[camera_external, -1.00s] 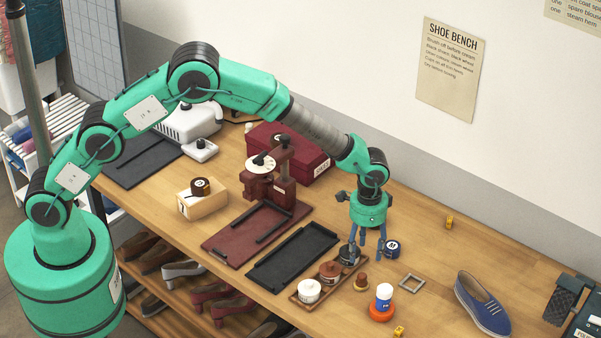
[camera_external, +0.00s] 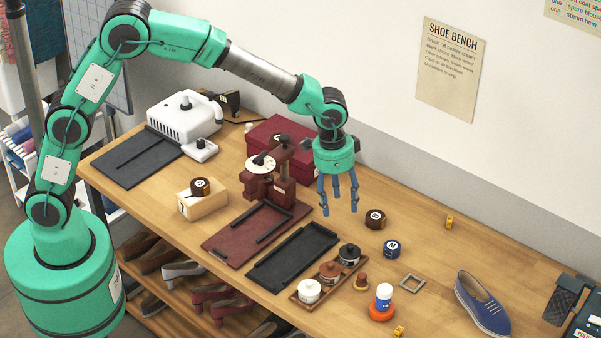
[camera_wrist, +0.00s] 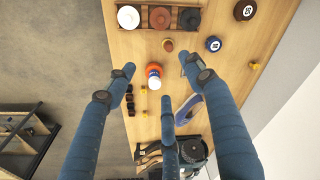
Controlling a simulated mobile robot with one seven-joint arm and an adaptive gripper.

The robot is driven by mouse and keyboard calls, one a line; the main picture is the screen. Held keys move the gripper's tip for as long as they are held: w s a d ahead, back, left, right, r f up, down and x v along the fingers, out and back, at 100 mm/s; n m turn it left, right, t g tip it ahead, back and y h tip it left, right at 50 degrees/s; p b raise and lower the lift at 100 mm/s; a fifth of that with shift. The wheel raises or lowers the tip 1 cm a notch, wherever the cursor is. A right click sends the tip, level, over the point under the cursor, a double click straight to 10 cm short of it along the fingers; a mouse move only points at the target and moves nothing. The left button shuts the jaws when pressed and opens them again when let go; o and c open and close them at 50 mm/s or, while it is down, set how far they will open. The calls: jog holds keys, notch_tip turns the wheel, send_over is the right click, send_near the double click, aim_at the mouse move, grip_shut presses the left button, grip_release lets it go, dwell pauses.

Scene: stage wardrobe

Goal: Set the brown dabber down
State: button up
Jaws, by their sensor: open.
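A small brown knobbed piece that looks like the brown dabber (camera_external: 361,282) stands on the bench, right of the pot tray (camera_external: 299,296). It also shows in the wrist view (camera_wrist: 168,45). The tray holds a white pot (camera_external: 308,291), a brown pot (camera_external: 329,272) and a black pot (camera_external: 349,254), each with a knob on top. My gripper (camera_external: 339,204) is open and empty, its three fingers pointing down, above the bench behind the tray and apart from everything. In the wrist view my fingers (camera_wrist: 161,80) are spread, with nothing between them held.
A brown tin (camera_external: 375,219) and a blue tin (camera_external: 392,249) lie right of my gripper. A white bottle in an orange base (camera_external: 383,299), a metal frame (camera_external: 412,283) and a blue shoe (camera_external: 482,304) are further right. A dark red press (camera_external: 273,180) stands left; an empty black tray (camera_external: 292,258) lies in front.

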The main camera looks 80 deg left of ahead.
jog(key=s+r+t, duration=0.2)
jog(key=s+r, duration=1.7)
jog(key=s, duration=0.3)
jog(key=s+t, duration=0.2)
jog(key=s, duration=2.2)
jog(key=shift+s+r, duration=0.25)
jog(key=shift+s, duration=0.15)
jog(key=shift+f, duration=0.1)
notch_tip(320, 180, down, 9)
jog(key=b, duration=0.9)
